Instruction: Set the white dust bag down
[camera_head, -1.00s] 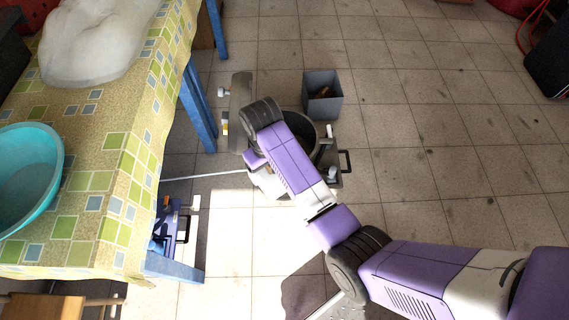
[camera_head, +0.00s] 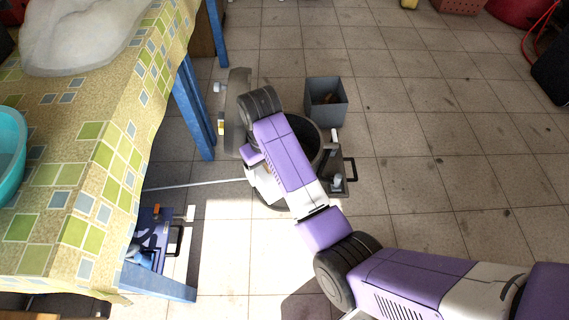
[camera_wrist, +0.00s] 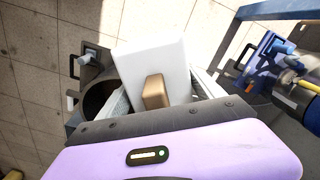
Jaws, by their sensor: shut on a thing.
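The white dust bag (camera_wrist: 152,55) is a pale, boxy slab with a brown tab (camera_wrist: 155,92) on its near face. In the wrist view it sits between the two fingers of my gripper (camera_wrist: 162,88), which is shut on it. In the head view my own arm hides most of the gripper and the bag, above the floor left of centre. A dark round open container (camera_head: 304,138) is right beside the gripper; it also shows left of the bag in the wrist view (camera_wrist: 98,98). I cannot tell whether the bag touches anything below.
A table with a patterned cloth (camera_head: 110,165) and blue legs (camera_head: 193,110) stands at left, bearing a teal basin (camera_head: 8,160) and a white translucent mass (camera_head: 80,40). A grey bin (camera_head: 326,105) stands behind the container. A blue case (camera_head: 150,238) lies below the table.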

